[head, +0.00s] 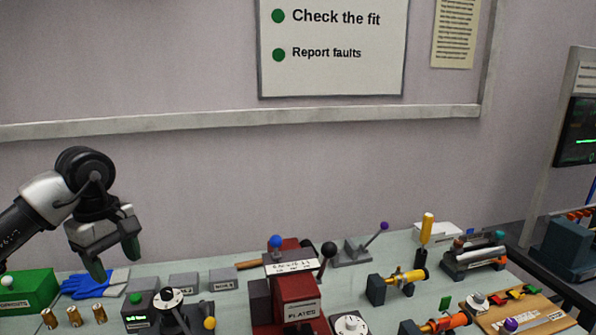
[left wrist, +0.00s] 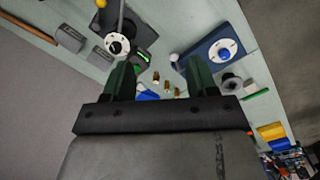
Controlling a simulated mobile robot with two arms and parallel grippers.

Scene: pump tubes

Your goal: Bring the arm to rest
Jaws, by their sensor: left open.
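My left gripper (head: 115,258) hangs in the air over the left end of the bench, above the blue gloves (head: 90,284). Its fingers point down and stand apart with nothing between them. In the left wrist view my left gripper (left wrist: 160,80) shows as two dark green fingers, spread and empty, with the bench beyond them. My left arm comes in from the left edge of the head view. My right gripper does not show in either view.
A green box (head: 30,290) and several brass cylinders (head: 73,316) stand at the left. A red press (head: 290,305) stands mid-bench. Yellow (head: 405,277) and orange (head: 445,323) tube assemblies stand at the right. The wall behind my left arm is bare.

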